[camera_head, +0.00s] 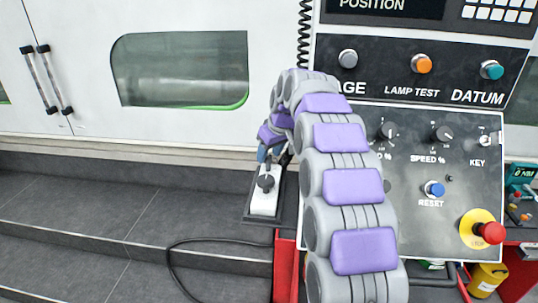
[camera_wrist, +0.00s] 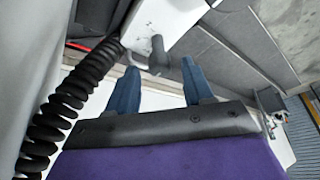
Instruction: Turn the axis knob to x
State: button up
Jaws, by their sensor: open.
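A dark grey knob (camera_head: 266,182) sits on a small white box (camera_head: 263,204), left of the control panel. I cannot read any axis letters on it, so its setting cannot be told. My gripper (camera_head: 268,153) is just above the knob, with its blue fingers partly hidden by my arm. In the wrist view my gripper (camera_wrist: 160,74) is open, its two blue fingers spread apart. The dark knob (camera_wrist: 158,54) shows between and just beyond the fingertips, on the white box (camera_wrist: 170,18). Whether a finger touches the knob cannot be told.
A control panel (camera_head: 445,215) with knobs, buttons and a red stop button (camera_head: 489,232) stands at the right. A coiled black cable (camera_wrist: 63,115) runs close along the gripper's left. A black cable (camera_head: 195,242) lies over the grey steps. White machine doors (camera_head: 90,95) stand behind.

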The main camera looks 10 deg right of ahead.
jog(key=shift+w+a+f, duration=0.1)
jog(key=shift+f, duration=0.35)
grip_shut()
